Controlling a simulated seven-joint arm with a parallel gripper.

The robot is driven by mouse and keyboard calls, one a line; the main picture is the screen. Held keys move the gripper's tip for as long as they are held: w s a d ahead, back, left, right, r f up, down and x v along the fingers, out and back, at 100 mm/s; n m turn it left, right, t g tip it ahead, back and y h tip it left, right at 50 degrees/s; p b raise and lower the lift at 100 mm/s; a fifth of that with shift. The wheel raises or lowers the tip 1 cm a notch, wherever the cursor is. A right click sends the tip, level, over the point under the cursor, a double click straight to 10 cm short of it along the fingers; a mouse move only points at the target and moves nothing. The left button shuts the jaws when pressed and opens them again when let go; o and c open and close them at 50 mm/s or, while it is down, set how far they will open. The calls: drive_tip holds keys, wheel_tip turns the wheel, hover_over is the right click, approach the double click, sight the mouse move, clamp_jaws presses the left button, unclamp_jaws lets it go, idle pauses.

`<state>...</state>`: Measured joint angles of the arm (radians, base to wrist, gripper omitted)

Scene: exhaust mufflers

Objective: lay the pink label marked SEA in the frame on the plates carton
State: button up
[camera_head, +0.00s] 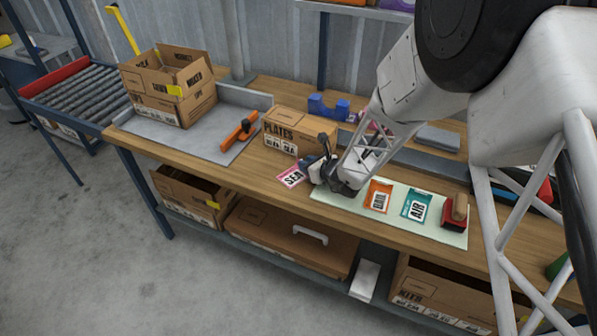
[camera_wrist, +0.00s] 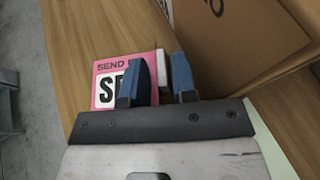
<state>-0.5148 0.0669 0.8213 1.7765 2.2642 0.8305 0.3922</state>
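The pink label marked SEA (camera_head: 292,176) is at the left side of my gripper (camera_head: 325,175), left of the pale green mat (camera_head: 335,199). In the wrist view the pink label (camera_wrist: 106,75) shows behind the left blue finger. My gripper (camera_wrist: 160,88) has a narrow gap between its fingers, filled by a pale piece at the label's right edge; it appears shut on the label. The plates carton (camera_head: 287,130) stands just behind, with print and white labels on its front. It shows at the upper right in the wrist view (camera_wrist: 235,40). I cannot make out the frame on it.
On the mat lie an orange label (camera_head: 379,196) and a teal AIR label (camera_head: 416,206), beside a red-and-wood tool (camera_head: 455,213). A blue dispenser (camera_head: 328,106) is behind.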

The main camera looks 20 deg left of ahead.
idle(0.3)
clamp_jaws()
drive_tip(key=shift+r, duration=0.1)
drive_tip(key=shift+r, duration=0.65)
wheel_tip(320, 180, up, 2)
drive_tip(key=shift+r, duration=0.1)
drive_tip(key=s+d, duration=0.3)
drive_tip(key=s, duration=0.1)
drive_tip(key=s+d+r, duration=0.1)
drive_tip(key=s+d, duration=0.2)
drive_tip(key=s, duration=0.1)
drive_tip(key=s+d, duration=0.3)
drive_tip(key=s, duration=0.2)
drive_tip(key=shift+d+r, duration=0.2)
drive_tip(key=shift+d, duration=0.05)
